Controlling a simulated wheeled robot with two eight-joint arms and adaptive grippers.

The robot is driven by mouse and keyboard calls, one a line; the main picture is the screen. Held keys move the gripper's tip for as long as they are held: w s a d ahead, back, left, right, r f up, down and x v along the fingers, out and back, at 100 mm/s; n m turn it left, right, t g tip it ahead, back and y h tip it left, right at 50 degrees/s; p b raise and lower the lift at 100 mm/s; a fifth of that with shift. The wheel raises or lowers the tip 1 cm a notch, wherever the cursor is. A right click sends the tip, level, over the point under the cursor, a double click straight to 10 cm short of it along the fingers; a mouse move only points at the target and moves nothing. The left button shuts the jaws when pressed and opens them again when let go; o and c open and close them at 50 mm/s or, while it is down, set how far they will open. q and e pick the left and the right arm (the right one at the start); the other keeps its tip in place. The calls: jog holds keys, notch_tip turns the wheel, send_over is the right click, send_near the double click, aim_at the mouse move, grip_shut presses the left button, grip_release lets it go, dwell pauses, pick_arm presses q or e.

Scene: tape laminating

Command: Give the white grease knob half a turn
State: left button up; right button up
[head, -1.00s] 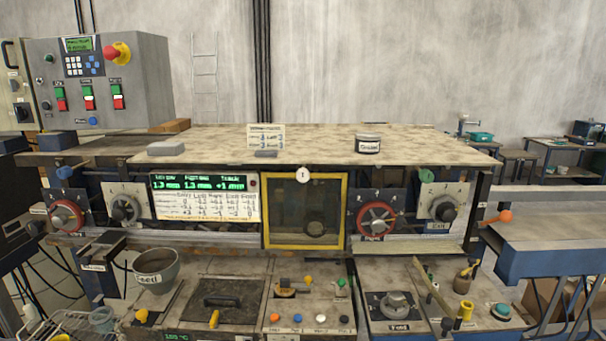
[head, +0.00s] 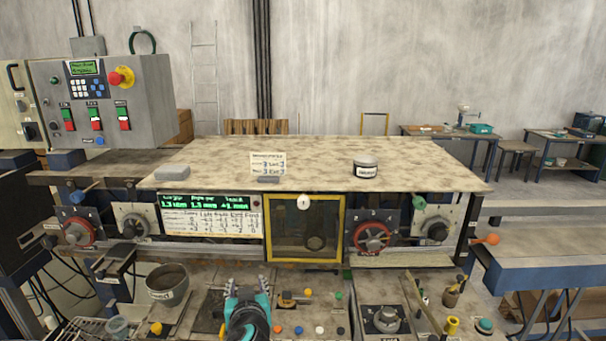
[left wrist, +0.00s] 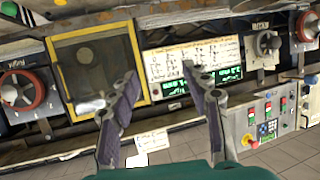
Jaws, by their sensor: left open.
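A small white round knob (head: 303,202) with a dark mark on its face sits at the top edge of the yellow-framed window (head: 266,230). In the left wrist view, which is turned over, the whitish knob (left wrist: 93,105) shows at the frame's lower edge, beside one finger and not between the two. My left gripper (head: 247,292), teal and dark, is low in front of the machine, below and left of the knob. In the left wrist view its fingers (left wrist: 160,78) are apart, with nothing between them. My right gripper is not in view.
A labelled jar (head: 366,170), a small card (head: 267,163) and a grey block (head: 172,171) stand on the tabletop above. A grey bowl (head: 167,284) and a panel of buttons lie below, near my left arm.

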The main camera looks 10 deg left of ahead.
aim_at(304, 205)
pick_arm(q)
jog(key=w+d+r+m+t+h+p, duration=0.1)
jog(key=w+d+r+t+h+p, duration=0.35)
jog(key=w+d+r, duration=0.7)
jog(key=shift+y, duration=0.55)
jog(key=w, duration=0.2)
jog(key=w+r+p, duration=0.1)
jog(key=w, duration=0.3)
jog(key=shift+r+p, duration=0.25)
jog(key=shift+p, duration=0.15)
jog(key=shift+a, duration=0.1)
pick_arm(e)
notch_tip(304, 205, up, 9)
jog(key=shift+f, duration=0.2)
pick_arm(q)
grip_shut()
